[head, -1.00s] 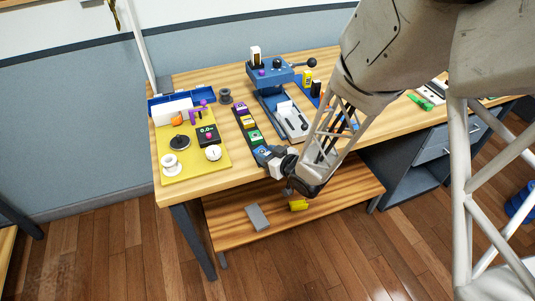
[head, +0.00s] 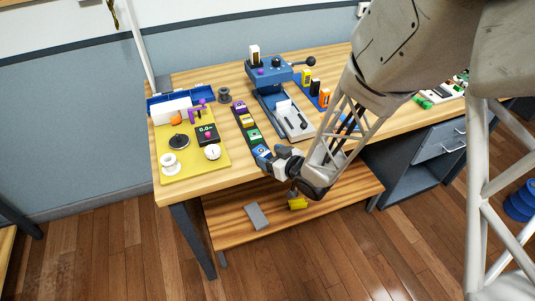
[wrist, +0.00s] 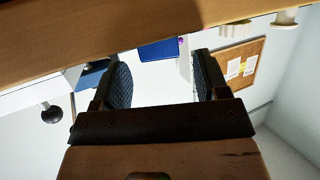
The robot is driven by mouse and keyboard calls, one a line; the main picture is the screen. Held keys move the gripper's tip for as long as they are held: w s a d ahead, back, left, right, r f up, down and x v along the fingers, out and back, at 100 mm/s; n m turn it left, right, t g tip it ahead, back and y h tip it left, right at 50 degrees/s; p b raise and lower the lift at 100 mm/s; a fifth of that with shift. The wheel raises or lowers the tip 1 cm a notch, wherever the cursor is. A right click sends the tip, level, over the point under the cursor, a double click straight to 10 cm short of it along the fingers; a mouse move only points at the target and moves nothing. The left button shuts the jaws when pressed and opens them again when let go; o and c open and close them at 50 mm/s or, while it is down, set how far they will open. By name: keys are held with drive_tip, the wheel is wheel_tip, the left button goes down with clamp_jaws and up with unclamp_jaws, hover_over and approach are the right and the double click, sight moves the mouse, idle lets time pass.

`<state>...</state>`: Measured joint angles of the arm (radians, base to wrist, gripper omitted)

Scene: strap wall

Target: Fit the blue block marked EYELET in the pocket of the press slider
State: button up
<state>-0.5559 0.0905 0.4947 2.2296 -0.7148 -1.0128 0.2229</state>
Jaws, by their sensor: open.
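A blue block (head: 261,152) sits at the near end of a dark narrow rack (head: 246,128) in the head view; its marking is too small to read. My gripper (head: 268,163) is just in front of this block, low by the table's front edge. In the wrist view my gripper (wrist: 160,66) is open, with nothing seen held between the fingers. The blue press (head: 272,75) stands behind and to the right. Its pale slider (head: 290,114) lies in front of it; I cannot make out the pocket clearly.
Purple, yellow and green blocks share the rack. A yellow mat (head: 195,172) with small objects lies to the left. A blue rack (head: 313,88) of blocks stands right of the press. A lower shelf (head: 335,195) holds a grey plate (head: 257,216) and a yellow piece (head: 298,202).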

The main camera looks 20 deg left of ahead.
drive_tip(key=shift+v, duration=2.8)
drive_tip(key=shift+r, duration=0.1)
drive_tip(key=shift+w+r, duration=0.1)
drive_tip(key=w+d+r+m+t+h, duration=0.2)
drive_tip(key=d+r+m+h, duration=0.4)
drive_tip(key=d, duration=0.6)
drive_tip(key=w+d+r+m+t+h, duration=0.15)
drive_tip(key=d+r+h, duration=0.45)
drive_tip(key=d, duration=0.6)
drive_tip(key=s+d+r+m+g, duration=0.2)
drive_tip(key=s+d+r, duration=0.1)
drive_tip(key=s, duration=0.4)
drive_tip(key=s+d+r+m+g+h, duration=0.1)
drive_tip(key=s+d+r+m+g, duration=0.1)
drive_tip(key=s+d+r, duration=0.2)
drive_tip(key=s+d+r+m+g, duration=0.2)
drive_tip(key=s+d+r, duration=0.2)
drive_tip(key=s, duration=0.6)
drive_tip(key=d, duration=0.2)
drive_tip(key=shift+s+d+g, duration=0.25)
drive_tip(key=shift+d+g, duration=0.1)
